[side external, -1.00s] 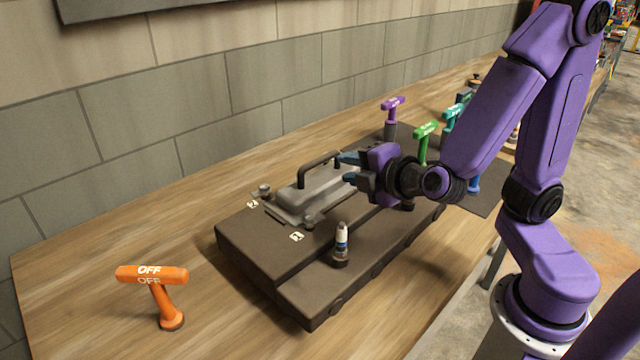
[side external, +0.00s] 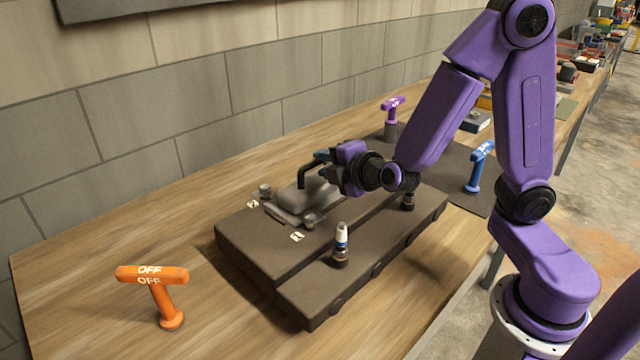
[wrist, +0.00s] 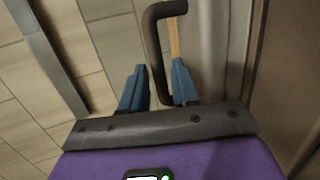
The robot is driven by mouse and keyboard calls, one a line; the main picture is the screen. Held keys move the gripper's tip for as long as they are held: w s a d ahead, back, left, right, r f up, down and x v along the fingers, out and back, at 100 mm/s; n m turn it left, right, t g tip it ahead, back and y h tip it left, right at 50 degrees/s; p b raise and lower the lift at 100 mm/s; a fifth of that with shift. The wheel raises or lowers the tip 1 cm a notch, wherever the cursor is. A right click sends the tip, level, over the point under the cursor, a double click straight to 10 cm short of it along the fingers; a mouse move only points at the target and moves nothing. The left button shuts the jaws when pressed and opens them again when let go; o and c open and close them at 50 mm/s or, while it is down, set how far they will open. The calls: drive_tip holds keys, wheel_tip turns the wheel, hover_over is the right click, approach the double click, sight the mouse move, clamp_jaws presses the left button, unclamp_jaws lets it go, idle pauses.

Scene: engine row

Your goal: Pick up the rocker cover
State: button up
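The rocker cover (side external: 290,204) is a grey cast piece with a dark arched handle (side external: 304,172). It sits on top of the brown engine block (side external: 250,240). My gripper (side external: 322,164) is at the handle from the right, with its blue fingertips level with the handle's upper part. In the wrist view the dark handle (wrist: 155,45) runs down between the two blue fingers (wrist: 158,88). My gripper hides the cover's far end.
A small white-topped bottle (side external: 341,242) stands on the block's lower step. An orange T-handle (side external: 155,285) marked OFF stands at front left. Purple (side external: 392,110) and blue (side external: 478,165) T-handles stand farther back. A brick wall (side external: 160,90) runs behind the bench.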

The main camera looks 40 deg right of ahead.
sight(315, 174)
drive_tip(key=x, duration=0.5)
drive_tip(key=shift+d, duration=0.2)
drive_tip(key=shift+r, duration=0.1)
clamp_jaws()
idle(1.1)
